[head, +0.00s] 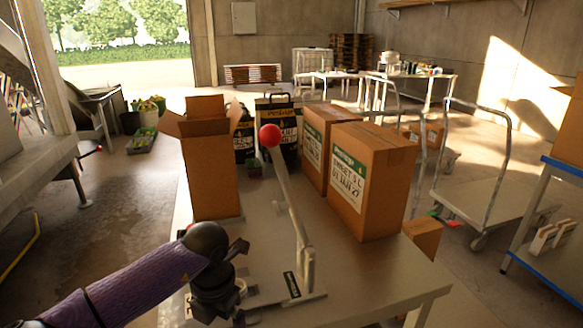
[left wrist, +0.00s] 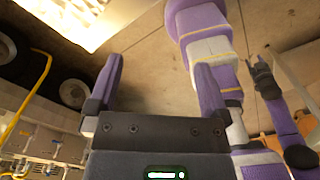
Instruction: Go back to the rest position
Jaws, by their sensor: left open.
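My left gripper (head: 218,290) is dark and hangs low over the front left of the table, at the end of a purple arm. It is beside the lever device (head: 290,220), apart from its red knob (head: 270,136). In the left wrist view its two purple fingers (left wrist: 157,88) stand wide apart with nothing between them. A small dark forked end (left wrist: 261,70) on a purple arm at the right of that view looks like my right gripper; its jaws are too small to read. The head view does not show my right gripper.
The table (head: 370,285) holds an open tall carton (head: 212,175) at the left and closed cartons (head: 367,180) at the right. Black labelled bags (head: 277,130) stand behind. A trolley (head: 475,200) is at the right. A yellow rail (left wrist: 28,100) shows in the left wrist view.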

